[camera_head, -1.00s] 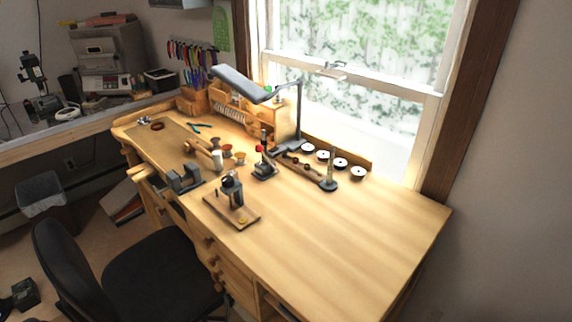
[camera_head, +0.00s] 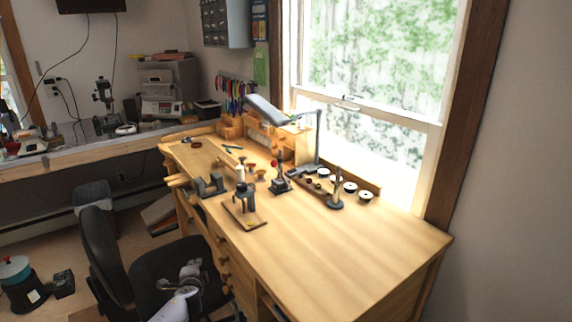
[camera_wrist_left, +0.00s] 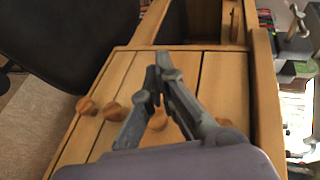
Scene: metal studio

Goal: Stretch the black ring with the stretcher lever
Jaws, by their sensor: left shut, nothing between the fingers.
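A small dark tool with a red ball on its lever (camera_head: 281,184) stands on the wooden workbench, in the middle group of tools; it looks like the ring stretcher. I cannot make out a black ring at this size. My left gripper (camera_head: 191,266) shows low in the head view, in front of the bench and over the black chair. In the left wrist view my left gripper (camera_wrist_left: 158,75) is shut and empty, before the wooden drawers. My right gripper is not in view.
The workbench (camera_head: 350,240) has a wide clear area at its right front. A black chair (camera_head: 150,262) stands close before the drawers (camera_wrist_left: 85,135). A dark press on a wooden board (camera_head: 245,210) and a vise (camera_head: 211,186) sit near the front edge. A lamp (camera_head: 315,140) stands behind.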

